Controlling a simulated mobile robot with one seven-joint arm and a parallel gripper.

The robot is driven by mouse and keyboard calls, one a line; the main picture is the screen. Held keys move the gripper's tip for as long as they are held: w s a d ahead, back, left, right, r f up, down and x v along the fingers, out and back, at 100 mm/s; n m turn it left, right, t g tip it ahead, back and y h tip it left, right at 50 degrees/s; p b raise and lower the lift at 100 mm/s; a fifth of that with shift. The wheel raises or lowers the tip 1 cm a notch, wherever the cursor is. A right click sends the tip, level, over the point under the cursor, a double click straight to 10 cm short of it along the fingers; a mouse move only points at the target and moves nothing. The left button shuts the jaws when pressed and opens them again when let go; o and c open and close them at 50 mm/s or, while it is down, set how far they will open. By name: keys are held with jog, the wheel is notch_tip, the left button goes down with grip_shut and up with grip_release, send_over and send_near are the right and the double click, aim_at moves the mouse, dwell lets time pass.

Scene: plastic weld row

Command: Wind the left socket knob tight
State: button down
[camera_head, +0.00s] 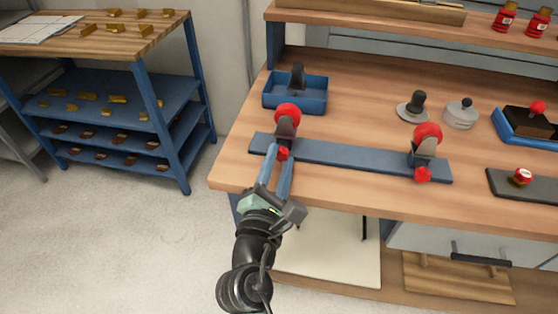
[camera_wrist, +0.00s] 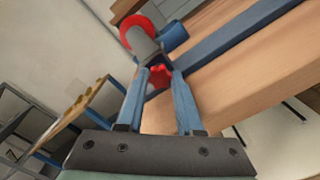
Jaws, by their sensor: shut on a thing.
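The left socket knob (camera_head: 283,154) is a small red knob low on the front of the left socket. The socket is a grey tilted holder with a red ring (camera_head: 287,113) at its top, standing on the left end of a long blue bar (camera_head: 345,158). My gripper (camera_head: 277,158) reaches up from the front edge, its two blue fingers shut on the knob. In the wrist view the red knob (camera_wrist: 159,76) shows between the fingertips, partly hidden by them. The right socket (camera_head: 426,145) has a matching red knob (camera_head: 422,174) at the bar's other end.
A blue tray (camera_head: 311,105) holding a dark piece stands just behind the left socket. A dark-knobbed grey piece (camera_head: 414,106), a round lidded grey piece (camera_head: 461,116) and a dark pad (camera_head: 520,196) lie to the right. A blue-framed shelf (camera_head: 150,110) stands left, across open floor.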

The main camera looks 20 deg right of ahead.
jog(key=c, duration=0.5)
grip_release()
jog(key=shift+c, duration=0.2)
